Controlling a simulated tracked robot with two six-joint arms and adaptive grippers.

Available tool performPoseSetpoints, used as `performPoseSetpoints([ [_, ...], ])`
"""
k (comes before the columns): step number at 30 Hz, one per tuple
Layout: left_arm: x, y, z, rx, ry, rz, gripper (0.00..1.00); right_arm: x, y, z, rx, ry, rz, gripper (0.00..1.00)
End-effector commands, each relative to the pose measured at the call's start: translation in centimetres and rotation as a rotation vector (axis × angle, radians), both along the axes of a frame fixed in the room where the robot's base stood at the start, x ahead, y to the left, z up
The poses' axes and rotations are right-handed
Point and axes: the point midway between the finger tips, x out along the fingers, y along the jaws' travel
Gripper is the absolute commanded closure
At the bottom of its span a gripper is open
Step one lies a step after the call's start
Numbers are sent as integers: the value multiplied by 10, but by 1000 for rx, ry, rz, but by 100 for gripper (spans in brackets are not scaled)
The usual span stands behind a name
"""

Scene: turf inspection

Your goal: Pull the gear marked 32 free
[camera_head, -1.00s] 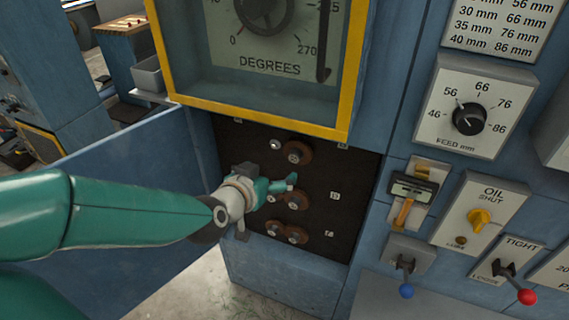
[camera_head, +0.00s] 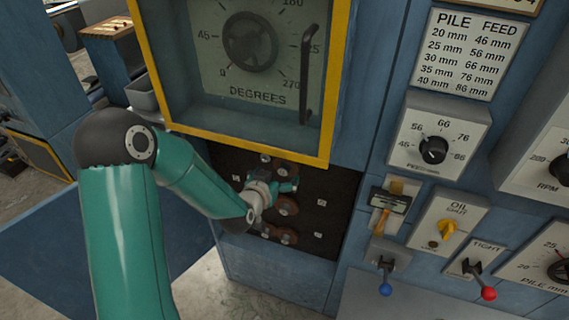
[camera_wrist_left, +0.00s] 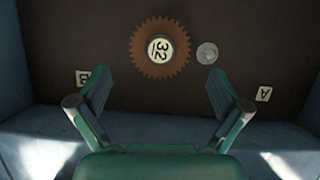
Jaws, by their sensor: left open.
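The gear marked 32 (camera_wrist_left: 160,48) is a brown toothed disc with a pale hub in the left wrist view, its number upside down there. It sits on a dark panel and appears to be the upper gear (camera_head: 287,168) in the head view, partly behind my gripper. My left gripper (camera_wrist_left: 160,77) is open, with its two fingers apart on either side of the gear's near edge. No contact with the gear shows. In the head view my left gripper (camera_head: 285,187) is small, in front of the panel. My right gripper is not in view.
A grey round peg (camera_wrist_left: 207,53) is close beside the gear. Small labels B (camera_wrist_left: 83,77) and A (camera_wrist_left: 264,94) flank it. Other brown gears (camera_head: 288,206) sit lower in the recess. A yellow-framed dial box (camera_head: 250,132) overhangs it, and an open blue door (camera_head: 105,240) stands left.

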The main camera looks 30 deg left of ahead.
Motion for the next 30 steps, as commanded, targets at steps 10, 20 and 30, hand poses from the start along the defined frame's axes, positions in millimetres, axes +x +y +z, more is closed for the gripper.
performPoseSetpoints([
  [10,46,10,-19,-1,1,1,0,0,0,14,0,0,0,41],
  [20,53,12,-23,-1,1,1,0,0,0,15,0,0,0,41],
  [30,53,12,-23,-1,1,1,40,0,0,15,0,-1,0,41],
])
